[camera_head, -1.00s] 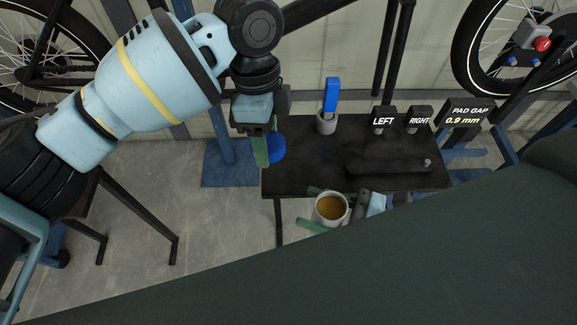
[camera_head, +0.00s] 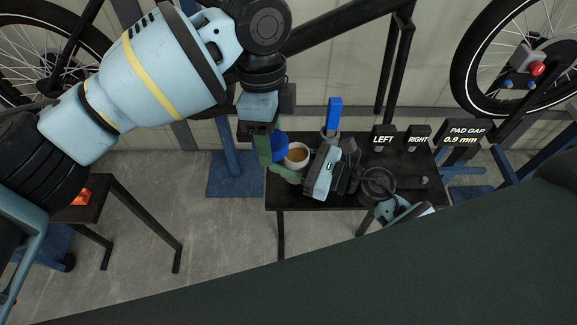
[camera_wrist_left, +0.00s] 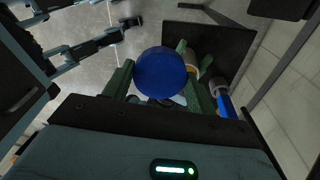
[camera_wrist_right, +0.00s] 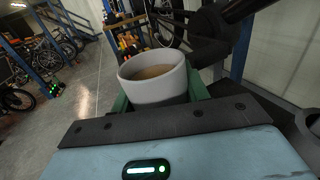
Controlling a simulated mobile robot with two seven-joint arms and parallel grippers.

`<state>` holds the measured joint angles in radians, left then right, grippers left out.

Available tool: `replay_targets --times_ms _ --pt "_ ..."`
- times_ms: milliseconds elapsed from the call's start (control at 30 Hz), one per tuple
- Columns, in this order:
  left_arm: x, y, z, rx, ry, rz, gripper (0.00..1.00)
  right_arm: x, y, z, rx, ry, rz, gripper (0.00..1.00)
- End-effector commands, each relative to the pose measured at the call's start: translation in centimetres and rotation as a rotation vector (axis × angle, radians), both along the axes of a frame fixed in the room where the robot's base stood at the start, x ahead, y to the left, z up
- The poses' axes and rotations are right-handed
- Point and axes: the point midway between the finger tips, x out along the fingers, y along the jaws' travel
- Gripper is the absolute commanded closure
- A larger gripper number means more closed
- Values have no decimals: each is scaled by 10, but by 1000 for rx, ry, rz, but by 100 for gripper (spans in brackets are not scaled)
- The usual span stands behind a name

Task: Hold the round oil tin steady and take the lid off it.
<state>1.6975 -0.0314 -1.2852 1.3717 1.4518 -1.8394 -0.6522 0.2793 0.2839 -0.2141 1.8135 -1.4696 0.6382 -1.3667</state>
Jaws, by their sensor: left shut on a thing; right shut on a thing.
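The round oil tin (camera_head: 297,158) is a pale, open cylinder with brown oil inside. My right gripper (camera_head: 296,167) is shut around its sides, and the tin fills the right wrist view (camera_wrist_right: 153,84) upright or nearly so. The blue round lid (camera_head: 280,147) is off the tin, in my left gripper (camera_head: 270,148), whose green fingers flank it in the left wrist view (camera_wrist_left: 160,72). The lid is just left of the tin in the head view, partly overlapping it in the picture. I cannot tell whether they touch.
A dark worktable (camera_head: 341,197) lies below, with a blue-handled tool in a grey cup (camera_head: 333,115) at its back. Small black LEFT (camera_head: 383,138) and RIGHT (camera_head: 418,137) blocks and a PAD GAP sign (camera_head: 465,134) stand at right. Bicycle wheels hang behind.

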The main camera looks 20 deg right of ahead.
Motion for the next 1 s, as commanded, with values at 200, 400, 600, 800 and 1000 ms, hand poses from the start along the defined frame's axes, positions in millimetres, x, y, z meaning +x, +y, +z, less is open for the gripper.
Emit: replay_targets --times_ms 200,400,600,800,1000 --pt "0 0 -5 0 7 0 71 0 0 -11 4 5 -2 100" --pt "0 0 -13 0 16 0 71 0 0 -34 2 3 -2 100" --pt "0 0 -12 0 15 0 71 0 0 -35 1 -1 -1 100" --pt "0 0 -15 0 19 0 71 0 0 -37 1 -1 -1 100" --pt "0 0 -17 0 21 0 71 0 0 -37 0 0 -1 42"
